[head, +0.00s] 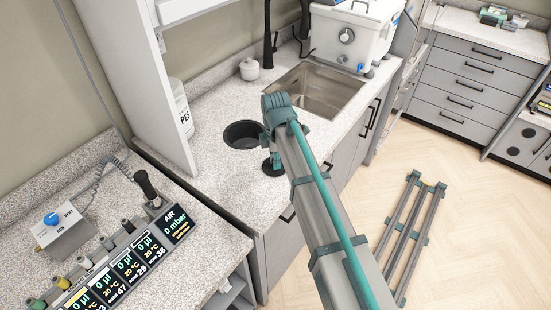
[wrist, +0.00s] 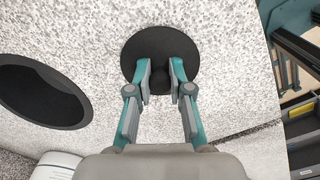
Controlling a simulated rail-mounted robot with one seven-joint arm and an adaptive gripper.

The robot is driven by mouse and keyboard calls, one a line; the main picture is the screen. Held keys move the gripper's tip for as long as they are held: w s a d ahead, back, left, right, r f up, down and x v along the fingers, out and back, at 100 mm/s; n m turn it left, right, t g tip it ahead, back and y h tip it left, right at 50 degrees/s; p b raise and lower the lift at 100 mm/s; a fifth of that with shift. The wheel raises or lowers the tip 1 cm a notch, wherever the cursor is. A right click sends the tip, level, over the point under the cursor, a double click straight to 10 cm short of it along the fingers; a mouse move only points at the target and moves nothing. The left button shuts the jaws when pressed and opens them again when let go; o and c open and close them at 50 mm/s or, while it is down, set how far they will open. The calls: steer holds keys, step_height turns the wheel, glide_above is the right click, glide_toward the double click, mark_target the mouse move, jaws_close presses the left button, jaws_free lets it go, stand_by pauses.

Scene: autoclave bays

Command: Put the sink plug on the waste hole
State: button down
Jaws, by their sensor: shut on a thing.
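The sink plug is a black disc with a small knob on top. In the wrist view the plug (wrist: 147,46) is straight ahead, with my gripper (wrist: 160,80) shut on its knob. In the head view the plug (head: 273,170) shows under my gripper (head: 271,157), partly hidden by my arm. It is at or just above the speckled counter; I cannot tell whether it touches. The waste hole (head: 243,134) is a round black-rimmed opening in the counter, behind and left of the plug. It shows at the left of the wrist view (wrist: 40,95), apart from the plug and uncovered.
A steel sink basin (head: 315,90) lies behind the hole, with a white appliance (head: 350,35) beyond it. A white bottle (head: 181,108) and a small white jar (head: 249,69) stand on the counter. The counter (head: 225,185) between plug and hole is clear.

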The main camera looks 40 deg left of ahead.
steer(key=shift+f, duration=0.15)
steer(key=c, duration=1.1)
jaws_free()
steer(key=shift+o, duration=0.2)
step_height(320, 180, up, 12)
steer(key=b, duration=0.2)
steer(key=shift+r+b, duration=0.2)
steer(key=shift+b, duration=0.2)
